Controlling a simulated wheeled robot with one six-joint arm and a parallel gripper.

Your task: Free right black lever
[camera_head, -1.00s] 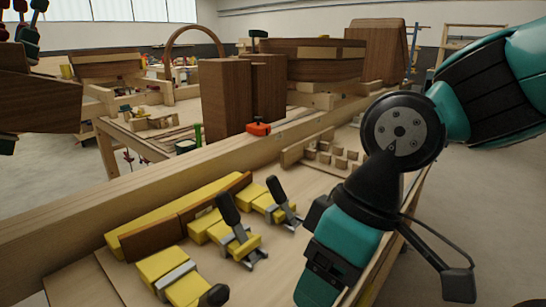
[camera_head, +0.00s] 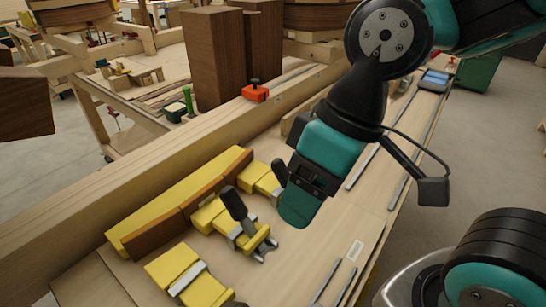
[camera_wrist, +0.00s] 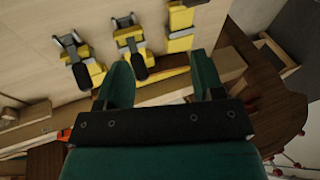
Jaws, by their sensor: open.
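Yellow clamps with black levers sit in a row on the wooden bench. The right black lever (camera_head: 280,172) rises from the right yellow clamp (camera_head: 258,178), partly hidden by my gripper. In the wrist view, where the row looks reversed, this lever (camera_wrist: 81,74) appears at the left. The middle black lever (camera_head: 235,204) stands tilted up on its clamp. It also shows in the wrist view (camera_wrist: 138,67). My gripper (camera_head: 298,208) is open and empty, beside the right clamp in the head view. Its two teal fingers (camera_wrist: 162,82) are apart, with nothing between them.
A long yellow strip (camera_head: 175,200) and a brown wooden strip (camera_head: 190,205) lie behind the clamps. A left yellow clamp (camera_head: 185,275) is near the front. An orange clamp (camera_head: 255,92) sits on the rear beam.

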